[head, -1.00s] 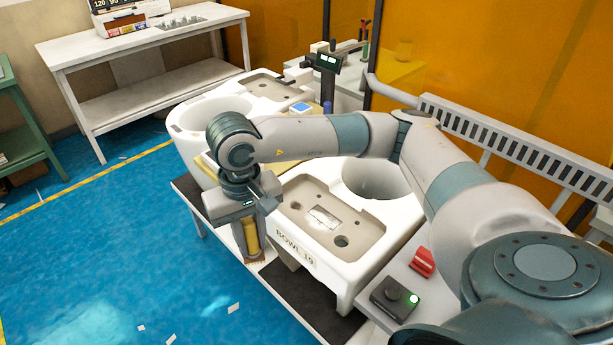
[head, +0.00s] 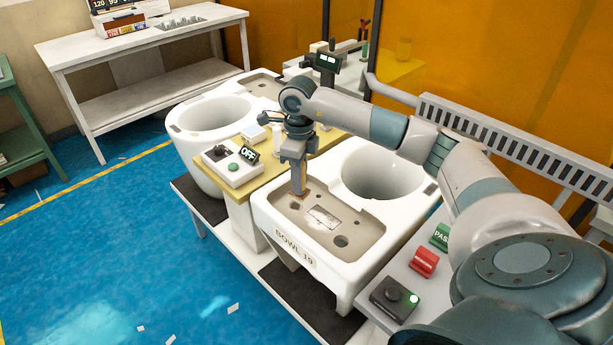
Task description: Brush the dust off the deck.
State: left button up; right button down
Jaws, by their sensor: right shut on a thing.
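The white toilet labelled BOWL 19 (head: 296,249) stands on the conveyor, its round bowl opening at the back right. Its deck (head: 365,232) is a recessed grey-beige area with round holes. A pale, speckled, roughly rectangular patch (head: 322,217) lies on the middle of the deck. My right gripper (head: 297,168) points down over the deck's far left corner. It is shut on a brush (head: 298,184), mostly hidden by the fingers; its low end is at or just above the deck, and I cannot tell if it touches. My left gripper is not in view.
A second toilet (head: 188,150) stands behind to the left. Between them a yellowish stand (head: 262,183) carries a control box with an OFF sign (head: 249,154). Red (head: 424,262) and green (head: 440,236) blocks and a button box (head: 393,296) are at the right front.

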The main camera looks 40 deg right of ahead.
jog(key=d+m, duration=0.2)
jog(key=shift+w+d+f+m, duration=0.1)
jog(key=shift+d+f+m, duration=0.1)
jog(key=shift+d+m, duration=0.1)
jog(key=shift+a+f, duration=0.1)
jog(key=shift+f, duration=0.05)
